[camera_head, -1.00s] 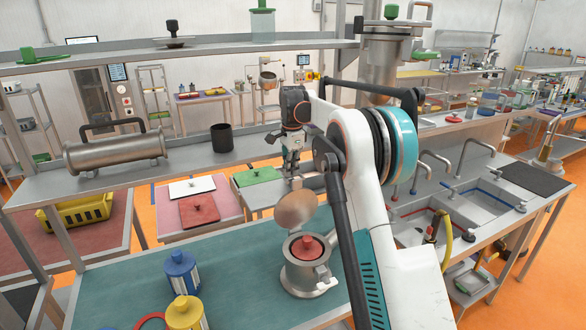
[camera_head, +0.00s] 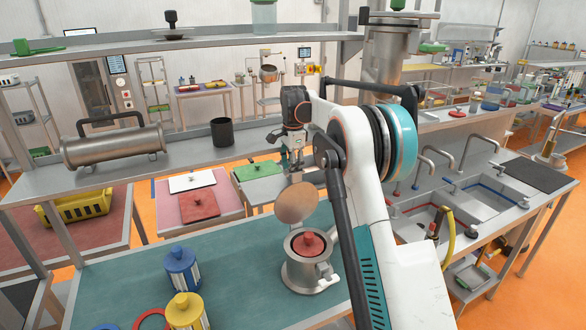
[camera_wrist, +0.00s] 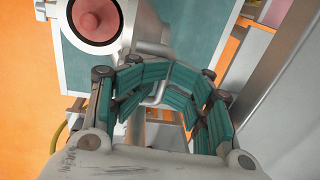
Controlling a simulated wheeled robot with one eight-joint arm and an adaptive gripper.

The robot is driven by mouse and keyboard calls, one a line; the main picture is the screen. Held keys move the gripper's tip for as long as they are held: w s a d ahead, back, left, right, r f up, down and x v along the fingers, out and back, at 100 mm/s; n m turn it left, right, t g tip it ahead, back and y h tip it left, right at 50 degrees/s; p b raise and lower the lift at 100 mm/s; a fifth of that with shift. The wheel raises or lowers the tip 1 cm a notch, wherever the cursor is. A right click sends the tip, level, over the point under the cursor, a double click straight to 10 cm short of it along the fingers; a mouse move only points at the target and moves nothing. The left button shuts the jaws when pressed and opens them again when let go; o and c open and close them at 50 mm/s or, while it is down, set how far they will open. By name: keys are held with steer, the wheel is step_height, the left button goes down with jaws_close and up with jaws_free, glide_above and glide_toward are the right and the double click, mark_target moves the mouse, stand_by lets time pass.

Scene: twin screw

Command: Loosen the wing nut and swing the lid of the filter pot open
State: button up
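The filter pot (camera_head: 305,277) is a metal pot on the teal bench top, with a red knobbed piece (camera_head: 308,243) inside its open mouth. Its round, copper-toned lid (camera_head: 297,203) is swung up and tilted back behind the mouth. A small metal fitting (camera_head: 326,280) sticks out at the pot's front right; I cannot make out the wing nut for certain. My gripper (camera_head: 294,170) is behind and above the lid. In the wrist view its teal fingers (camera_wrist: 164,82) curl inward near a grey bar; whether they grip it is unclear. The red piece (camera_wrist: 96,18) shows at upper left.
Blue (camera_head: 181,267) and yellow (camera_head: 187,312) canisters stand left of the pot, with a red ring (camera_head: 150,318) nearby. A raised shelf behind holds a metal cylinder (camera_head: 112,148) and a black cup (camera_head: 222,133). Sinks (camera_head: 487,198) lie right. The bench between canisters and pot is clear.

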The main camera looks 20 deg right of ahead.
steer(key=shift+a, duration=0.35)
step_height(320, 180, up, 12)
steer(key=shift+s+d, duration=0.35)
steer(key=shift+s, duration=0.05)
steer(key=shift+s, duration=0.1)
